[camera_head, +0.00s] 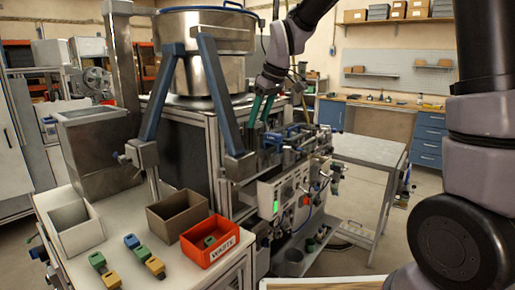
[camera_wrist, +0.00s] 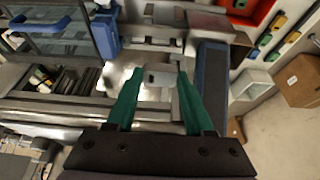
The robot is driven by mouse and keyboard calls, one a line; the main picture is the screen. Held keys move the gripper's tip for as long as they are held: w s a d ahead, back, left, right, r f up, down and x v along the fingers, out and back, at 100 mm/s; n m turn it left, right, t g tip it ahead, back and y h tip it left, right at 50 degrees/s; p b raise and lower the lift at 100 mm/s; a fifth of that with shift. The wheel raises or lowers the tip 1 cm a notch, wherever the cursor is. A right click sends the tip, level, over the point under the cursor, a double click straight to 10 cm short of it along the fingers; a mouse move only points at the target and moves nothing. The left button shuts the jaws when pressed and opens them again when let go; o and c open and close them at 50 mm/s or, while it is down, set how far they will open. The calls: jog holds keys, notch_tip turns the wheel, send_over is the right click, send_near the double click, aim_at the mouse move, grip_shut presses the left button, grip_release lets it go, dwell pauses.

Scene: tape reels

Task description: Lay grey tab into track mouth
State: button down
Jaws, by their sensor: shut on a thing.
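My gripper (camera_head: 258,122) has green fingers pointing down over the machine, beside the blue-handled assembly on its top. In the wrist view my gripper (camera_wrist: 160,77) is shut on a small grey tab (camera_wrist: 160,79), held between the fingertips. The tab is over a bright metal part of the machine; whether it touches that part I cannot tell. A metal track (camera_wrist: 160,47) runs across just beyond the fingertips. Its mouth cannot be clearly made out. The tab is too small to tell in the head view.
A blue strut (camera_wrist: 209,85) rises close to the right finger. A red bin (camera_head: 209,241), a brown bin (camera_head: 177,216) and several coloured pieces sit on the white table (camera_head: 120,270).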

notch_tip(320, 180, down, 8)
dwell(0.4)
jog(key=shift+f, duration=0.1)
jog(key=c, duration=0.6)
grip_release()
jog(key=shift+f, duration=0.1)
jog(key=shift+o, duration=0.2)
jog(key=v, duration=1.2)
jog(key=s+d+r+m+t, duration=0.2)
jog(key=s+d+m, duration=0.5)
jog(key=d, duration=0.3)
jog(key=s+d+r+m+t+h, duration=0.1)
jog(key=s+d+r+m+t, duration=0.1)
jog(key=s+d+m, duration=0.5)
jog(key=s+d+r, duration=0.1)
jog(key=s+d, duration=0.1)
jog(key=d, duration=0.2)
jog(key=shift+s+d+r+m, duration=0.2)
jog(key=shift+s+r+m, duration=0.1)
jog(key=shift+s, duration=0.1)
